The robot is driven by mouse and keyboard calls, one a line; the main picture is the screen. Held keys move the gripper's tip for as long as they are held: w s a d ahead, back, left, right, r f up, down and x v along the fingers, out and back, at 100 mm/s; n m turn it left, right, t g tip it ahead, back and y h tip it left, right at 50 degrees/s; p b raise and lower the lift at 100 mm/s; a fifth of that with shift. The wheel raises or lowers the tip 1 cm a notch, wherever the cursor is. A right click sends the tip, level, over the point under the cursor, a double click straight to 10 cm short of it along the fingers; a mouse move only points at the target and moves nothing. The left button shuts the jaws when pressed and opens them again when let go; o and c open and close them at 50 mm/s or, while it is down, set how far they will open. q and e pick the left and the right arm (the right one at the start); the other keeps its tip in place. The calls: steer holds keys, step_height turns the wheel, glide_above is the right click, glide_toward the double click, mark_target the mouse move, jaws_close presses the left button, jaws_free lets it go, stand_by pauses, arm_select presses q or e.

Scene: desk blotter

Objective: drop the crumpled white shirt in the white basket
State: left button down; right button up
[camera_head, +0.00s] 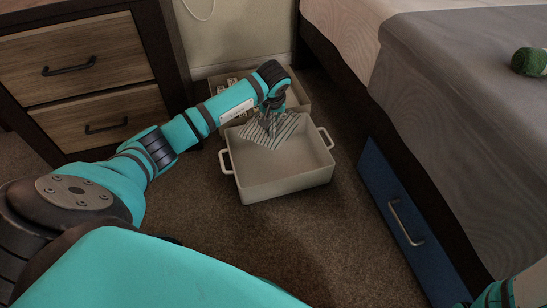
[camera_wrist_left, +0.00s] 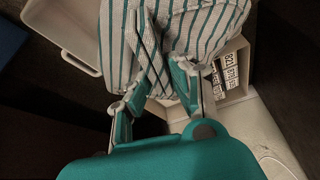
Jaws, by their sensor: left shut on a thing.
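The crumpled white shirt (camera_head: 270,131) has dark green stripes. It hangs from my left gripper (camera_head: 271,110) over the back part of the white basket (camera_head: 288,184). The basket stands on the carpet, with a handle on each side, and its visible floor is bare. In the left wrist view my left gripper (camera_wrist_left: 160,80) is shut on the striped shirt (camera_wrist_left: 190,25), which spreads out past the fingers and covers part of the basket (camera_wrist_left: 62,32). Whether the shirt's lower edge touches the basket is unclear. My right gripper is out of view.
A second light box (camera_head: 300,94) with small labelled items stands right behind the basket, against the wall. A wooden drawer cabinet (camera_head: 90,75) is on the left. A bed (camera_head: 450,120) with a blue drawer (camera_head: 395,205) is on the right. A green roll (camera_head: 530,61) lies on the bed.

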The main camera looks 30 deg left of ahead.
arm_select(q)
step_height(320, 180, down, 4)
steer(key=b, duration=0.3)
steer(key=shift+d, duration=0.1)
steer(key=shift+f+b, duration=0.7)
steer(key=shift+b, duration=0.15)
steer(key=c, duration=1.1)
jaws_free()
steer(key=shift+r, duration=0.1)
steer(key=v, duration=1.2)
